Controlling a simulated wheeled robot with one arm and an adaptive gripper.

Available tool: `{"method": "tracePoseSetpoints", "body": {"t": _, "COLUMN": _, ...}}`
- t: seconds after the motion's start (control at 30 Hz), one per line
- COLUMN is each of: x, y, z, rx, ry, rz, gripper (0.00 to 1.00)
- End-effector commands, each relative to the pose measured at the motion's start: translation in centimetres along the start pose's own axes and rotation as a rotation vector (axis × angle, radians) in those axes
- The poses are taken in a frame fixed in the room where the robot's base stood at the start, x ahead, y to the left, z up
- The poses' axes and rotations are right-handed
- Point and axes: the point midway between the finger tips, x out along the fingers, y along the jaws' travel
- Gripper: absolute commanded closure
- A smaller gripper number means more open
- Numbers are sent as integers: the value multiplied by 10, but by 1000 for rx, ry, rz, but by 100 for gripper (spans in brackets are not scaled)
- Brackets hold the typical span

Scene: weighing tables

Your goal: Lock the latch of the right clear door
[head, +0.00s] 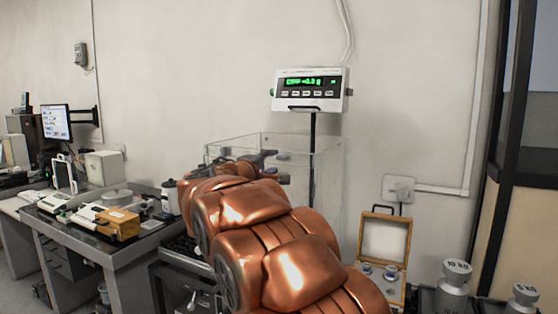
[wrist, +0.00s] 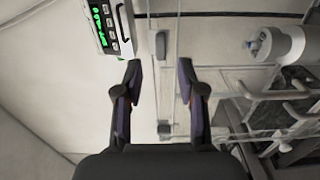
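A clear-walled enclosure (head: 325,190) stands behind my arm in the head view; my arm hides much of it. Its clear panels (wrist: 213,50) and their edges also show in the wrist view. I cannot tell which panel is the right door. My gripper (wrist: 160,88) is open and empty in the wrist view, its two dark fingers apart. A small grey block (wrist: 161,45) shows beyond the fingertips, and a small grey piece (wrist: 164,128) shows between the fingers. I cannot tell whether either is the latch. In the head view my gripper (head: 262,160) is by the enclosure's upper part.
A display with green digits (head: 311,90) stands on a pole behind the enclosure; it is at the upper left in the wrist view (wrist: 108,25). A wooden case (head: 385,240) and metal weights (head: 453,285) are at right. A cluttered table (head: 120,255) is at left.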

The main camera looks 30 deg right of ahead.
Motion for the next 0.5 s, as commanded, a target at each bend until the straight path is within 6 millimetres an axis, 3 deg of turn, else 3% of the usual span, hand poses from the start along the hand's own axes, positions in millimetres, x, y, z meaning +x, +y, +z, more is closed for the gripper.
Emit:
{"method": "tracePoseSetpoints", "body": {"t": 0.2, "x": 33, "y": -1, "z": 1, "rx": -1, "ry": -4, "rz": -5, "gripper": 60}}
{"method": "tracePoseSetpoints", "body": {"t": 0.5, "x": 52, "y": 0, "z": 1, "rx": 1, "ry": -3, "rz": -1, "gripper": 60}}
